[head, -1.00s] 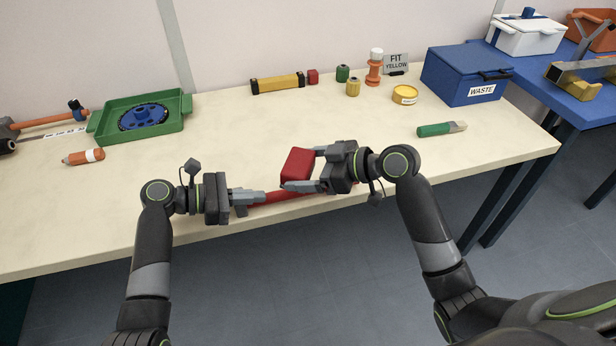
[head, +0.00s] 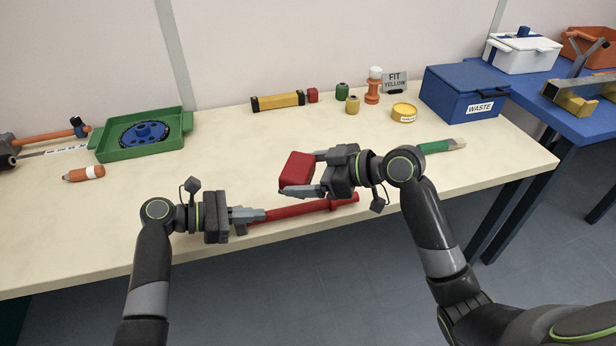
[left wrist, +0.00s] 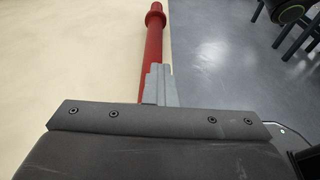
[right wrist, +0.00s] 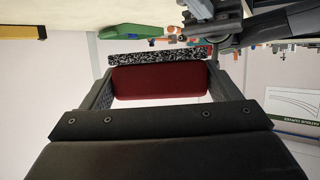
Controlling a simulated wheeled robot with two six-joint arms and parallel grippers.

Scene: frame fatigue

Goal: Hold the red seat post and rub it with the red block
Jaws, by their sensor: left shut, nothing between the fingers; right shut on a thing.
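The red seat post (head: 310,209) lies along the table's front edge, its collared end to the right. My left gripper (head: 258,215) is shut at the post's left end, with nothing between its fingers. In the left wrist view the closed fingers (left wrist: 160,85) overlap the post (left wrist: 154,45); whether they touch it is unclear. My right gripper (head: 303,172) is shut on the red block (head: 296,169), behind and apparently above the post. In the right wrist view the block (right wrist: 160,83) sits between the fingers, with a speckled black-and-white layer on one side.
A green tray (head: 180,147) with a blue disc and an orange bottle (head: 84,173) are at the left. A yellow bar (head: 278,102), small spools and a blue waste box (head: 455,100) stand at the back. A green-handled brush (head: 435,147) lies right of my right gripper.

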